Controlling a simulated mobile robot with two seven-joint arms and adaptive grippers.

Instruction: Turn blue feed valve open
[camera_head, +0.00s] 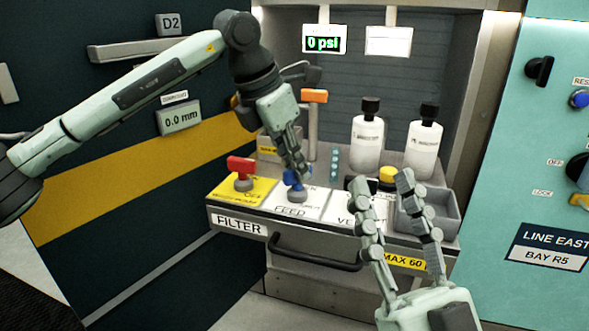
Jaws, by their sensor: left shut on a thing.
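The blue feed valve (293,178) stands on the white panel marked FEED on the filter bench. My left gripper (296,172) reaches down from above and is shut on the blue valve handle, hiding part of it. Which way the handle points is hard to tell. My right gripper (386,186) is in front of the bench at the right, fingers pointing up and spread apart, with nothing between them. A gauge display (323,39) above the bench reads 0 psi.
A red valve (241,171) on a yellow panel stands left of the blue one. A yellow knob (388,175), two white bottles (367,140) and a grey bin (447,211) are to the right. An orange handle (314,96) rises behind. A dark drawer handle (315,252) is below.

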